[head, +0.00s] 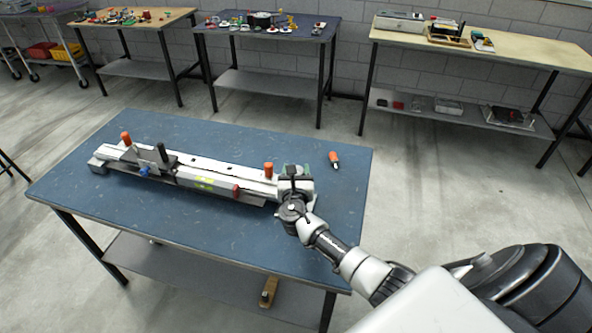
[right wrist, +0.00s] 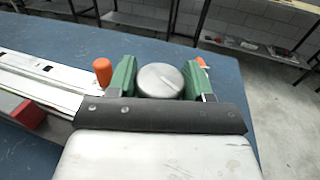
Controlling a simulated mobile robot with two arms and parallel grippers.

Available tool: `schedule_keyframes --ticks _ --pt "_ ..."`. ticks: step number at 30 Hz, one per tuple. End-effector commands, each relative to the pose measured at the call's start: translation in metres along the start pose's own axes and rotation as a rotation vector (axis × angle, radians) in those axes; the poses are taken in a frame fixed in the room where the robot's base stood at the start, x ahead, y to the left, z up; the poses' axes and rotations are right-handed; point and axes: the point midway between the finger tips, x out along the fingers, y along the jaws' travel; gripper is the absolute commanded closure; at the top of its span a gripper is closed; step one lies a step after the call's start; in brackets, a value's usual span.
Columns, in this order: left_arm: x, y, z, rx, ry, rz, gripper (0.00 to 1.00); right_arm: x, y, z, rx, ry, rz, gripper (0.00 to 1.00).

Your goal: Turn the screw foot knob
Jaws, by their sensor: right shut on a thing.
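A long grey metal rail device (head: 215,174) lies on the blue table, with orange knobs, a blue knob (head: 144,171) and a black handle on it. My right gripper (head: 307,172) is at the device's right end. In the right wrist view, the gripper's green fingers (right wrist: 162,80) are on both sides of a round silver knob (right wrist: 160,82) and shut on it. An orange knob (right wrist: 102,71) stands just left of the fingers. The rail (right wrist: 45,78) runs off to the left. The knob's underside is hidden. My left gripper is not in view.
A loose orange-handled piece (head: 333,159) lies on the blue table (head: 200,240), right of the device. The table's front and right areas are clear. Tables with small parts (head: 262,22) and boxes (head: 400,22) stand along the wall.

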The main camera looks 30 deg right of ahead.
Motion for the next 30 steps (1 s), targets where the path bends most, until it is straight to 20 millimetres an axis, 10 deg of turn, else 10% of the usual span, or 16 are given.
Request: schedule_keyframes --ticks 21,22,24,30 --pt "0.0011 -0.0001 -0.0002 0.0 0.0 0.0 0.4 0.0002 -0.0001 0.0001 0.0 -0.001 -0.086 0.73" --pt "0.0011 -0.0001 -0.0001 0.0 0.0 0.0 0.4 0.0002 -0.0001 0.0001 0.0 -0.001 -0.086 0.47" --pt "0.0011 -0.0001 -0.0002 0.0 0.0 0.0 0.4 0.0002 -0.0001 0.0002 0.0 -0.001 -0.086 0.36" --pt "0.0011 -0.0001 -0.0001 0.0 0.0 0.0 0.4 0.0002 -0.0001 0.0002 0.0 -0.001 -0.086 0.26"
